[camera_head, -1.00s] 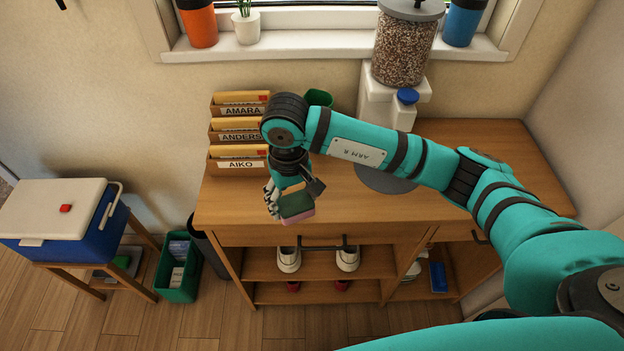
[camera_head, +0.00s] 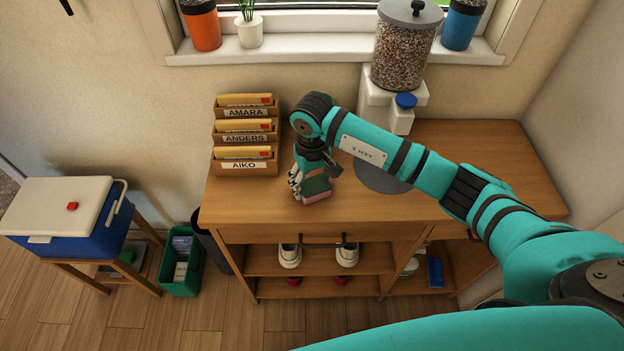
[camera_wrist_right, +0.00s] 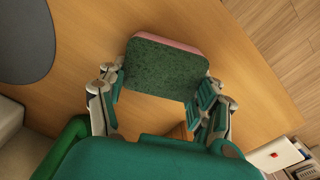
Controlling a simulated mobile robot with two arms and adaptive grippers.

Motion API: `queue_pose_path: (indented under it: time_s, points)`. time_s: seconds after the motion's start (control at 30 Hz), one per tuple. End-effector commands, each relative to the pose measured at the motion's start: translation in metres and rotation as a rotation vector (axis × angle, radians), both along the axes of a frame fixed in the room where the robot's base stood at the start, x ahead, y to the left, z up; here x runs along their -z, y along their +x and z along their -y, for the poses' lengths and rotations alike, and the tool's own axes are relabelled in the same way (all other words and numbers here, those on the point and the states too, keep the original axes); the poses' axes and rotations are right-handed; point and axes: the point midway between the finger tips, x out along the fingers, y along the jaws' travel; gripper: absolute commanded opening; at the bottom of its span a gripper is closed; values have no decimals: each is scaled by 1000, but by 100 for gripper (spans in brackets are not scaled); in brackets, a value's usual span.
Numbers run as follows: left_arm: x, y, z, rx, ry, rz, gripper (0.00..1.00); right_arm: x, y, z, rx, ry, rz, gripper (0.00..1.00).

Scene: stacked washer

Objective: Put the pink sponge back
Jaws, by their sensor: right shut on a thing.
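The pink sponge (camera_head: 316,197) has a dark green top layer and a pink lower layer. My right gripper (camera_head: 306,187) is shut on it, over the front left part of the wooden cabinet top (camera_head: 245,208). In the right wrist view the sponge's green face (camera_wrist_right: 165,68) sits between the two fingers of the right gripper (camera_wrist_right: 162,92), with a pink edge showing beyond. I cannot tell whether the sponge touches the wood. My left gripper is not in view.
A letter rack (camera_head: 246,168) stands left of my right gripper. A dispenser full of grains (camera_head: 403,55) stands behind my arm. A green rounded thing (camera_wrist_right: 65,148) shows in the right wrist view. A cooler (camera_head: 75,215) and a green bin (camera_head: 183,270) stand left. The cabinet's right top is clear.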

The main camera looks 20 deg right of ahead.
Motion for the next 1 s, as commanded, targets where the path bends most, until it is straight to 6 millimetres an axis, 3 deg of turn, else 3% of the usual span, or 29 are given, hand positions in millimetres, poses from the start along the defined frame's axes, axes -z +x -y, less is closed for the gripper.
queue_pose_path:
  time_s: [0.17,0.2,0.37,0.77,1.0]
  points:
    - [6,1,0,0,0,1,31,4,0,0,-1,0,0,31]
    - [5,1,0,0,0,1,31,3,0,0,-1,0,0,68]
    - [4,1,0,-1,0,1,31,3,0,0,-1,0,0,89]
    - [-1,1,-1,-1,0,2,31,-4,1,0,0,0,2,90]
    - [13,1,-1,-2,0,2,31,-48,1,0,-2,0,7,90]
